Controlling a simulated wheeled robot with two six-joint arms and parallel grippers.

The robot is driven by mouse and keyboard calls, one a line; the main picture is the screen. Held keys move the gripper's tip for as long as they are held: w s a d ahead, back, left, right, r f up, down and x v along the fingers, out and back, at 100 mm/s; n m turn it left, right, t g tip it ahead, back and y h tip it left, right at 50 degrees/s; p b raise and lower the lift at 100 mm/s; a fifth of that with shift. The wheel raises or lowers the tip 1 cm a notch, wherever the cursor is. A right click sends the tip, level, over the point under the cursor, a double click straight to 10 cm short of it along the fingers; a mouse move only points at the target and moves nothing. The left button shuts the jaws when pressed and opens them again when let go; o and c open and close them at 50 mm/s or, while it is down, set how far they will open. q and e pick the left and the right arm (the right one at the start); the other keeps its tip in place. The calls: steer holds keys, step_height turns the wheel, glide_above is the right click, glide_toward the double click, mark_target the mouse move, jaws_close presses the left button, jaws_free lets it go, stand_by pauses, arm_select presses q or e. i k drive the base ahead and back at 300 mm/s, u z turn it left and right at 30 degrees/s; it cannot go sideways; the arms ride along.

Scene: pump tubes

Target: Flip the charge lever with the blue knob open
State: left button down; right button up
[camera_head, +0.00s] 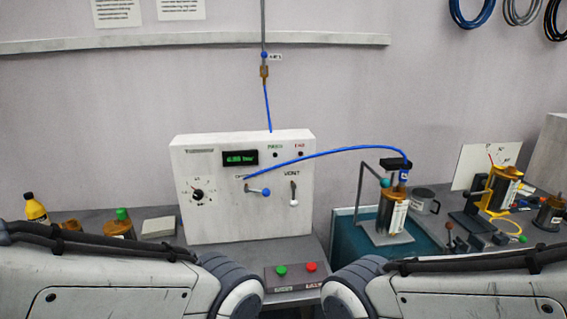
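The charge lever with the blue knob (266,193) is on the front of a white control box (220,222). Its grey arm lies nearly level, with the knob at its right end, below a partly covered label. A vent lever (293,192) with a white knob is to its right and hangs down. Links of both my arms fill the lower left and lower right corners. Neither gripper shows, so their state and distance from the lever are hidden.
A blue hose (340,151) arcs from the box front to a cylinder fixture (391,215) on a teal mat. A button box (292,275) with green and red buttons sits in front. A yellow bottle (36,210) and a grey mug (424,200) stand on the bench.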

mark_target(266, 193)
steer(key=u, duration=0.45)
steer(key=k, duration=1.1)
steer(key=z, duration=0.4)
steer(key=i, duration=1.45)
steer(key=u, duration=0.3)
